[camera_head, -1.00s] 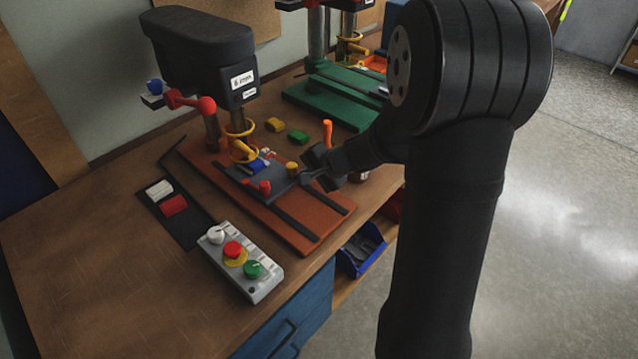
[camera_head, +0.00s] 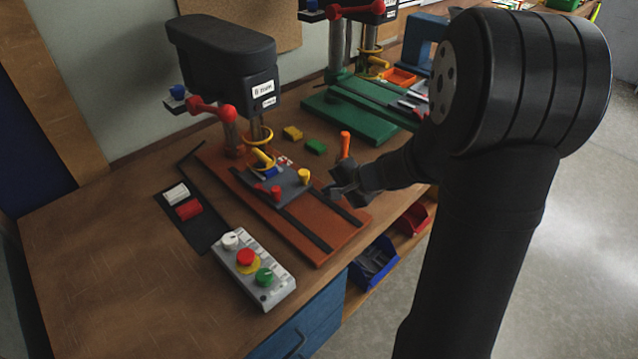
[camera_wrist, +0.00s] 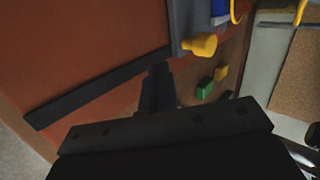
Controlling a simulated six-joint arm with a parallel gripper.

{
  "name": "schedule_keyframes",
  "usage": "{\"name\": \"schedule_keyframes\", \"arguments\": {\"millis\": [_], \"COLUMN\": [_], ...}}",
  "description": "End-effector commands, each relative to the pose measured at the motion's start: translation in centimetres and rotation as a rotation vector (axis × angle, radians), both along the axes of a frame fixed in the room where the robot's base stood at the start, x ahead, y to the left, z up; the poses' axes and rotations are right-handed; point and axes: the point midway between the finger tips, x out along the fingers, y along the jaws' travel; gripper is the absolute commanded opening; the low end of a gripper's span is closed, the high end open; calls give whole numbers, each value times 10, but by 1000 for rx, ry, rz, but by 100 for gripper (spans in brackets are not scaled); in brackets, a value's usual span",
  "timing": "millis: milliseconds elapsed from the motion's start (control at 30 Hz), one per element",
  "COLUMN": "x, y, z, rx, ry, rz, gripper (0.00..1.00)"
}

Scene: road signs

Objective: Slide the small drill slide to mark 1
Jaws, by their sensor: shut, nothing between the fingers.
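The small drill (camera_head: 225,55), black-topped, stands on a red-brown base (camera_head: 325,222) with dark rails. Its grey slide (camera_head: 282,190) sits on the base under the drill, carrying a yellow knob (camera_head: 304,175), red clamps and a blue piece. In the wrist view the slide (camera_wrist: 180,22) and yellow knob (camera_wrist: 200,46) are at the top. My gripper (camera_head: 331,191) is shut and empty, low over the base, right of the knob with a small gap. In the wrist view its dark fingers (camera_wrist: 159,75) point towards the slide's edge. I cannot read any mark.
An orange upright handle (camera_head: 345,145) stands close behind my gripper. A green-based drill (camera_head: 355,118) is behind. Yellow (camera_head: 292,133) and green (camera_head: 316,146) blocks lie beyond the base. A control box (camera_head: 253,268) is in front. Blue (camera_head: 372,262) and red (camera_head: 412,219) bins sit below the table edge.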

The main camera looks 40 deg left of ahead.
Motion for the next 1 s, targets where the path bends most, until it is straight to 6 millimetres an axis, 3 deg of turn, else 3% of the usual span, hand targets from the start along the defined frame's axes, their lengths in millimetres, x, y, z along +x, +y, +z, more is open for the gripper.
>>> {"name": "schedule_keyframes", "arguments": {"millis": [200, 433, 1000], "x": [6, 10, 11], "y": [-32, -58, -65], "z": [35, 59, 65], "rx": [5, 4, 2], "ry": [-6, -5, -1], "rz": [-2, 0, 1], "gripper": [0, 0, 0]}}
